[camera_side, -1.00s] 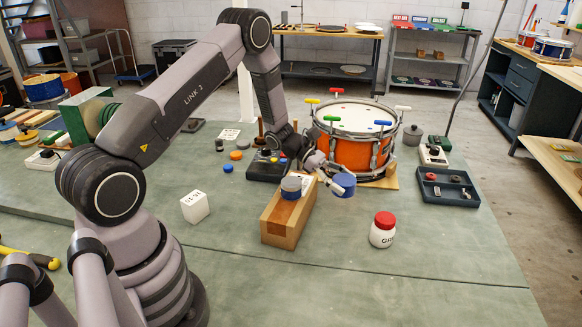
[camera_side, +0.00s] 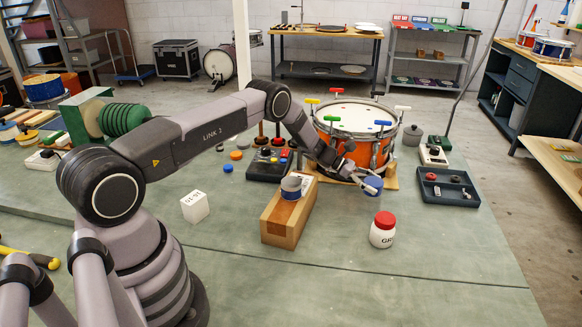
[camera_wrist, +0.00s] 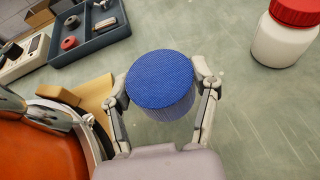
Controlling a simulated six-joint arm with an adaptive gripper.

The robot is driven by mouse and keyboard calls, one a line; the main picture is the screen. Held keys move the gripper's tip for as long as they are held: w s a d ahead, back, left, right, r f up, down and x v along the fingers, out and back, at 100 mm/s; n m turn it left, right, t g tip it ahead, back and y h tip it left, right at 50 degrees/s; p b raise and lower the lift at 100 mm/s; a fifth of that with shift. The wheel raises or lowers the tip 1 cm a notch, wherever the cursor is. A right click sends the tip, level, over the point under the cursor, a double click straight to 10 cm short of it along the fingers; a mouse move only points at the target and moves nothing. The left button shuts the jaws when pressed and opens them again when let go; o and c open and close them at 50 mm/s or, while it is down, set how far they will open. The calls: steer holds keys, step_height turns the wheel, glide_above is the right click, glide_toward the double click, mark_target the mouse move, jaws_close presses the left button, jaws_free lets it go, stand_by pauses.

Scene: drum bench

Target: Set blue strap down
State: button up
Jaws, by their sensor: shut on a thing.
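The blue strap (camera_wrist: 160,82) is a rolled coil with a bright blue woven top and a greyer side. My gripper (camera_wrist: 160,92) is shut on it, one finger on each side, in the wrist view. In the side view the blue strap (camera_side: 371,186) hangs in my gripper (camera_side: 366,180) in front of the orange drum, to the right of the wooden block. Bare green bench top shows around it in the wrist view. I cannot tell how far its underside is from the bench.
The orange drum (camera_side: 352,148) with coloured keys stands behind the strap. A wooden block (camera_side: 282,228) carrying a grey-blue roll (camera_side: 291,190) is to the left. A red-lidded jar (camera_side: 382,232) stands in front, and a dark parts tray (camera_side: 447,188) lies right. Bench between jar and tray is clear.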

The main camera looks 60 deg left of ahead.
mark_target(371, 201)
steer(key=shift+w+f, duration=0.35)
steer(key=shift+f, duration=1.65)
steer(key=shift+f, duration=0.15)
steer(key=o, duration=1.1)
steer(key=shift+o, duration=0.2)
